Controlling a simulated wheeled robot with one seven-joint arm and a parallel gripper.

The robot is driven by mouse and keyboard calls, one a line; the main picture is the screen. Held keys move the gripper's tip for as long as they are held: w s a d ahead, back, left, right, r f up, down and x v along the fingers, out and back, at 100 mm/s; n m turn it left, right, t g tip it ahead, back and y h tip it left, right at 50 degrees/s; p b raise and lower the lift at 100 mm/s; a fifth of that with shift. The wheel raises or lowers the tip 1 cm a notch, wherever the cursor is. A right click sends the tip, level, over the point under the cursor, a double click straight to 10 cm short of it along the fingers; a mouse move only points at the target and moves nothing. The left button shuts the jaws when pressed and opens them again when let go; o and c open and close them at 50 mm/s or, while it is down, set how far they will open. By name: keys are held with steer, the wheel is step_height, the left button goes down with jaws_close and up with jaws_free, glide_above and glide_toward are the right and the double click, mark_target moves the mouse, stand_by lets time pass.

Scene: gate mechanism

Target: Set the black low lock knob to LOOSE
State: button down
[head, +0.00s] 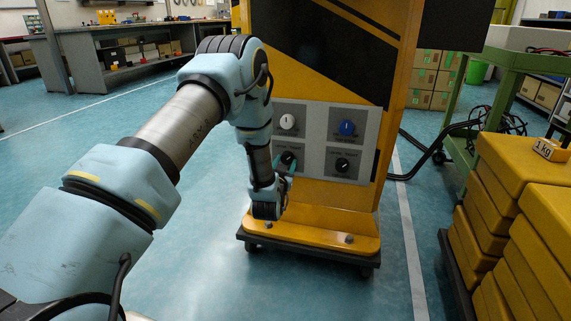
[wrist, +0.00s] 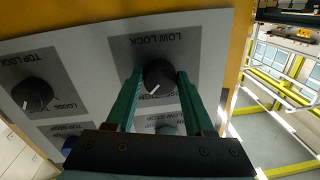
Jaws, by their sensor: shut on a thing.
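The black low lock knob (wrist: 159,77) sits on its dark plate marked LOW LOCK, which appears upside down in the wrist view. Its white pointer line slants to the lower left in that view. My gripper (wrist: 161,83) has its two green fingers on either side of the knob, shut on it. The lettering below the knob is partly hidden, so I cannot tell which mark the pointer meets.
The panel also carries a white knob (head: 287,121), a blue knob (head: 347,128) and the black top lock knob (head: 342,164). The top lock knob also shows in the wrist view (wrist: 33,94). Yellow stacked blocks (head: 520,220) stand at the right. Open floor lies between.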

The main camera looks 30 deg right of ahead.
steer(key=shift+n, duration=0.3)
steer(key=n, duration=0.3)
steer(key=shift+p, duration=0.3)
steer(key=n, duration=0.4)
steer(key=shift+r+n+g+p, duration=0.1)
steer(key=shift+n+g+p, duration=0.2)
steer(key=shift+n, duration=0.1)
steer(key=n, duration=0.4)
steer(key=shift+s, duration=0.1)
steer(key=shift+r+n+g+p, duration=0.1)
steer(key=shift+n+g+p, duration=0.3)
steer(key=shift+n, duration=1.9)
steer(key=shift+c, duration=1.4)
jaws_free()
